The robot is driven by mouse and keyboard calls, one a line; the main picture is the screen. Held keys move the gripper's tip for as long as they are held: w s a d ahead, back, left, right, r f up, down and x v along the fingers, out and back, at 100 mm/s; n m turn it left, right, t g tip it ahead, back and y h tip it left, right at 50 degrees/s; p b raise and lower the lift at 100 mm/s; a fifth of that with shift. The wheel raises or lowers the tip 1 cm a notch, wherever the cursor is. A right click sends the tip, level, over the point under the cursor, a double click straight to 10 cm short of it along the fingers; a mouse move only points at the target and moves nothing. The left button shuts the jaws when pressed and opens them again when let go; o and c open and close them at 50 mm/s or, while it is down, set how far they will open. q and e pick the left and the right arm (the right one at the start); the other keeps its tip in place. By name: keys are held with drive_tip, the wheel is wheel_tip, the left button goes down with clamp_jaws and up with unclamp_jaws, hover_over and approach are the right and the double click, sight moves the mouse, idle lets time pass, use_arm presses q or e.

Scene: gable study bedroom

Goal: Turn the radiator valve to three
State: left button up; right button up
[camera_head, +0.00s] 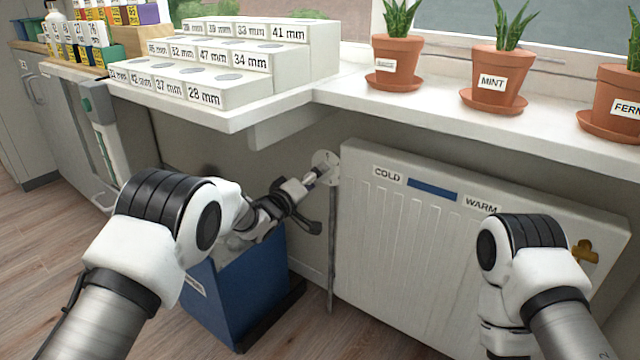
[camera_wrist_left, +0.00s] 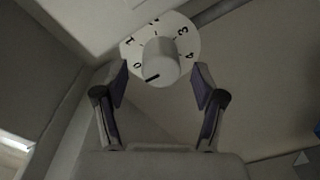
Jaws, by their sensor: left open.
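The radiator valve has a pale round knob (camera_wrist_left: 160,62) in front of a white dial plate (camera_wrist_left: 190,42) with black numbers. In the left wrist view, 0 and 1 are on the left and 3 and 4 on the right. A dark pointer line lies low on the knob's face, its left end towards the 0 side. My left gripper (camera_wrist_left: 160,82) is open, with a finger on each side of the knob and visible gaps. In the head view, my left gripper (camera_head: 306,200) reaches the dial plate (camera_head: 328,162) and partly hides the knob. My right gripper is out of view.
A white radiator (camera_head: 400,245) labelled COLD and WARM stands right of the valve. A pipe (camera_head: 331,250) runs down below it. A blue bin (camera_head: 245,300) stands under my left arm. The white sill (camera_head: 440,100) with potted plants overhangs the radiator.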

use_arm(q)
drive_tip(key=x, duration=0.2)
drive_tip(key=shift+w+d, duration=0.15)
drive_tip(key=shift+w, duration=0.1)
drive_tip(key=c, duration=1.1)
drive_tip(key=shift+c, duration=0.2)
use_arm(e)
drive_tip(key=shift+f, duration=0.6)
